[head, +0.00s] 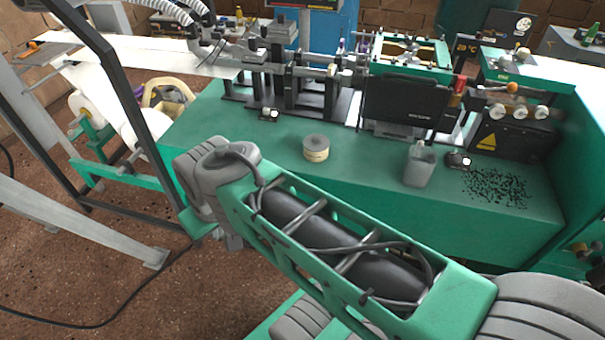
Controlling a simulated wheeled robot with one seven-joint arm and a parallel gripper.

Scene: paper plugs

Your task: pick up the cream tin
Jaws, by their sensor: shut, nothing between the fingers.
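The cream tin (316,154) stands upright on the green bench top (275,170), left of the bench's middle. It is a short round tin with a cream side, dark marking on it and a greyish lid. My arm crosses the lower part of the head view, in front of the bench, and its grey joint is at the left of the tin. I see no fingers; my gripper is not in view. No contact with the tin shows.
A grey translucent container (419,168) stands right of the tin. Dark granules (497,188) lie scattered at the bench's right. Machinery and a black screen (404,102) line the back. A small dark object (269,114) lies behind the tin. The bench around the tin is clear.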

